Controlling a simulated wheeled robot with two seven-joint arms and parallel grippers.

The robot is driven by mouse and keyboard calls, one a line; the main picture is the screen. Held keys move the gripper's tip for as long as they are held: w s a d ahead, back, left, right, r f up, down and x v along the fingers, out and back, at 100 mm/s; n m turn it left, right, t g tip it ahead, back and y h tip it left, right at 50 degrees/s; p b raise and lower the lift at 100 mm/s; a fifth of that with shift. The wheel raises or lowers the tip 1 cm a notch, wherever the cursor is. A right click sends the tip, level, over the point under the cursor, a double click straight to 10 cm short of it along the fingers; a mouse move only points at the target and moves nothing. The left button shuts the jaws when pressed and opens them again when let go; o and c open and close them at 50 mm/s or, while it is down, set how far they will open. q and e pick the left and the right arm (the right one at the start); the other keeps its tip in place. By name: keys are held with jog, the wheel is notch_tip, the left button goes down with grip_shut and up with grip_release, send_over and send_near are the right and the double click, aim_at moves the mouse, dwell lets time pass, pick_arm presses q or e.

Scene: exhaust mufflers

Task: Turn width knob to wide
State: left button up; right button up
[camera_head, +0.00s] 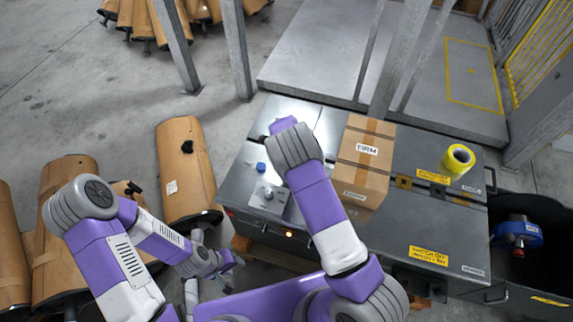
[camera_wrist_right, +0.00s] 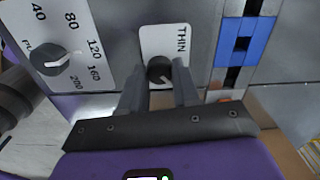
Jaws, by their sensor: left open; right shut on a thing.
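The width knob (camera_wrist_right: 159,70) is a small black knob on a white plate marked THIN (camera_wrist_right: 182,40) in the right wrist view. Its other marking, if any, is hidden by the knob and fingers. My right gripper (camera_wrist_right: 159,78) is shut on this knob, one finger on each side. In the head view my right arm covers that gripper and the knob. My left gripper (camera_head: 236,262) is open and empty, low in front of the machine's left side, and touches nothing that I can make out.
A numbered dial (camera_wrist_right: 58,58) sits left of the knob. The grey machine (camera_head: 430,220) carries a cardboard box (camera_head: 362,165), a yellow tape roll (camera_head: 458,158) and a blue button (camera_head: 261,167). A dark bin (camera_head: 505,285) is at the right.

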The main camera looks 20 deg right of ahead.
dwell(0.5)
jog(key=o, duration=1.1)
jog(key=shift+c, duration=0.2)
jog(key=shift+r, duration=0.1)
notch_tip(320, 180, up, 7)
jog(key=shift+r+p, duration=0.2)
jog(key=shift+p, duration=0.55)
jog(key=shift+r, duration=0.1)
